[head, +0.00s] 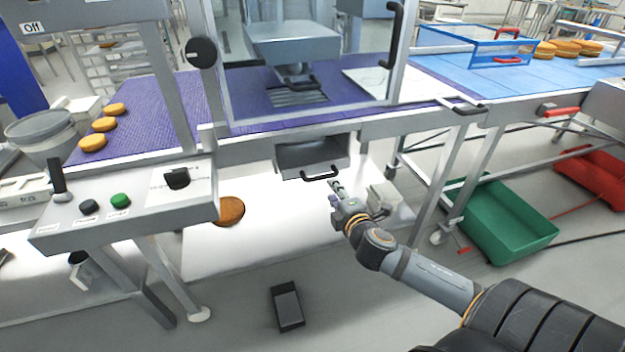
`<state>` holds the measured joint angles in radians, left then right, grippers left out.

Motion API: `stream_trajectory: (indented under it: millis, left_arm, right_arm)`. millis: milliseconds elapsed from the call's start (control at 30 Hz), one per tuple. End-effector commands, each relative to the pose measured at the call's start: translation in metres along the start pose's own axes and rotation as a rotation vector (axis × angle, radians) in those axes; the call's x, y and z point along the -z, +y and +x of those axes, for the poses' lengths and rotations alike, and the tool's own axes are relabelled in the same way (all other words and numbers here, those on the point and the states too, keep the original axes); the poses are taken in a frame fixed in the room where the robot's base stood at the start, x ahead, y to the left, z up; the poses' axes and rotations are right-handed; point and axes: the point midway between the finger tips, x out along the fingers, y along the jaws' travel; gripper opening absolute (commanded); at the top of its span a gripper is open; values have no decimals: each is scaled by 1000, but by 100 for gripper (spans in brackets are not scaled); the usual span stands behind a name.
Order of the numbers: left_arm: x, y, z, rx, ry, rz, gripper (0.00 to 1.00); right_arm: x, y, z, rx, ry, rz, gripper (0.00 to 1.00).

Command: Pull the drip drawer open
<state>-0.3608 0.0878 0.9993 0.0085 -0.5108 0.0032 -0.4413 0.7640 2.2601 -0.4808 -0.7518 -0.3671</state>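The drip drawer (312,157) is a grey metal box front under the machine's bed, below the clear guard. Its black bar handle (320,175) is on the lower front edge. My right gripper (335,186) is just below and right of the handle, with its fingers pointing up toward it. The fingers are small in view and I cannot tell whether they touch the handle or how far apart they are. My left gripper is not in view.
A control panel (130,205) stands at left. A round orange item (230,211) lies on the white lower surface. A green crate (505,225) and a red crate (597,175) are on the floor at right. A black pedal (287,306) lies on the floor in front.

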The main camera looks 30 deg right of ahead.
Motion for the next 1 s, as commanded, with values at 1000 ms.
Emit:
stream_trajectory:
  millis: [1000]
  left_arm:
    - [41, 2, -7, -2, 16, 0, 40]
  right_arm:
    - [1, 0, 98, -1, 2, 4, 16]
